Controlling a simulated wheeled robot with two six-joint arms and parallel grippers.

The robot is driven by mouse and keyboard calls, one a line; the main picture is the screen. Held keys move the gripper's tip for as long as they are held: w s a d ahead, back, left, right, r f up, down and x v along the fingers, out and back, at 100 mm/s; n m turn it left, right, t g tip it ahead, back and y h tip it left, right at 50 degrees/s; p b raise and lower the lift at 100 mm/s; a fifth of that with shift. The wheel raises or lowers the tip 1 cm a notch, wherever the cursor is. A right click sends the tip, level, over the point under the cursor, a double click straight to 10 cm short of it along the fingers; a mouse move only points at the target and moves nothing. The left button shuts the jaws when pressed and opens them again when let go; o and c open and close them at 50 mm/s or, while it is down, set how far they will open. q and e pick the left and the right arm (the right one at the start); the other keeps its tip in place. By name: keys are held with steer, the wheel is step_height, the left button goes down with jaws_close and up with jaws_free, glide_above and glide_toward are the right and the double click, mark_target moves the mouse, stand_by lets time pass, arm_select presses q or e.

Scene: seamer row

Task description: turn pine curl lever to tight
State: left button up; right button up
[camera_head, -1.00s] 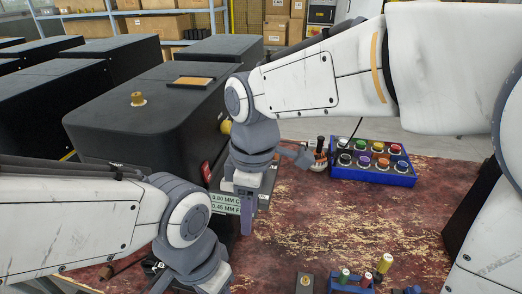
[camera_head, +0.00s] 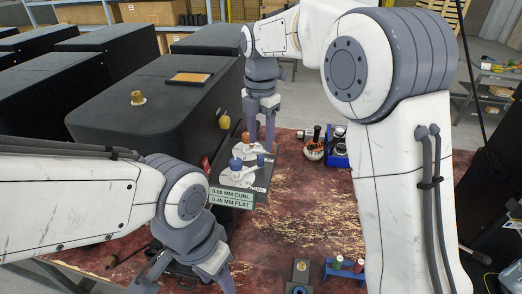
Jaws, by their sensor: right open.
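A dark panel with two white levers stands at the front of the black seamer (camera_head: 150,110). The rear lever has an orange-brown knob (camera_head: 246,137). The front lever has a blue knob (camera_head: 236,163), and a second blue end (camera_head: 260,160) shows just right of it. A green label (camera_head: 232,198) below reads 0.50 MM CURL and 0.45 MM FLAT. I cannot tell which lever is pine curl. My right gripper (camera_head: 261,138) is open, pointing down at the panel's back right edge beside the orange-brown knob; contact is unclear. My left gripper (camera_head: 212,280) hangs low at the front, partly cut off.
A blue rack (camera_head: 337,160) of knobs is partly hidden behind my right arm. A round wooden-based item (camera_head: 314,150) stands beside it. A smaller blue holder (camera_head: 343,272) is at the front. The worn red tabletop (camera_head: 300,215) between is largely clear.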

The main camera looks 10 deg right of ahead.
mark_target(261, 155)
steer(key=shift+f+p, duration=0.4)
steer(key=shift+f, duration=2.05)
jaws_close()
steer(key=shift+r, duration=0.1)
